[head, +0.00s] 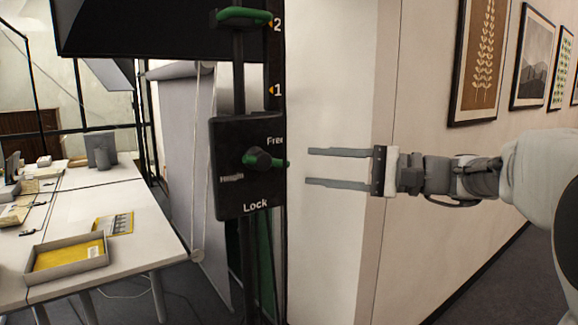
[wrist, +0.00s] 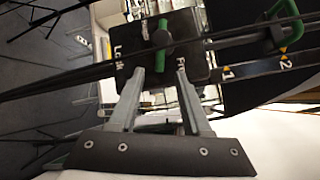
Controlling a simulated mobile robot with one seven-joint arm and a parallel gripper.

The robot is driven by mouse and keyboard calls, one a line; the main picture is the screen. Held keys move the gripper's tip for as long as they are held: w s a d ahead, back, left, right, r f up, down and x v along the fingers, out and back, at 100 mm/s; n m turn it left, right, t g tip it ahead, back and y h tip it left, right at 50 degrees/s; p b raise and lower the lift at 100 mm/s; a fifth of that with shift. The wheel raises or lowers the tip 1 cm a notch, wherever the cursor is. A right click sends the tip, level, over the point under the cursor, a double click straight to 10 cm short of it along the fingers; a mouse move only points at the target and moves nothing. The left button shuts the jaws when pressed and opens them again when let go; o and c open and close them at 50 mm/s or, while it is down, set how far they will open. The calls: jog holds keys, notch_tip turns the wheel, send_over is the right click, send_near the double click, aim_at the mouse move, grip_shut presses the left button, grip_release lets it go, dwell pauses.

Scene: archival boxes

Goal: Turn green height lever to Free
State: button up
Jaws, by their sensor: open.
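The green height lever (head: 264,159) sits on a black block (head: 230,190) marked "Free" at the top, "Height" at the left and "Lock" at the bottom. In the head view its handle points right, between Free and Lock. The lever also shows in the wrist view (wrist: 161,50), upright in that picture, with "Lock" to its left and "Free" to its right. My gripper (head: 308,168) is open and empty, to the right of the lever and apart from it. In the wrist view its fingers (wrist: 168,74) point toward the block, with the lever ahead between them.
A green handle (head: 244,17) stands above the block on a dark post with marks 1 and 2. A white wall corner (head: 335,110) is behind my gripper. At the left, a white table (head: 130,215) carries a tray (head: 65,283) and papers.

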aim_at(285, 164)
jog(key=x, duration=0.6)
jog(key=shift+a, duration=0.1)
jog(key=shift+c, duration=0.2)
grip_shut()
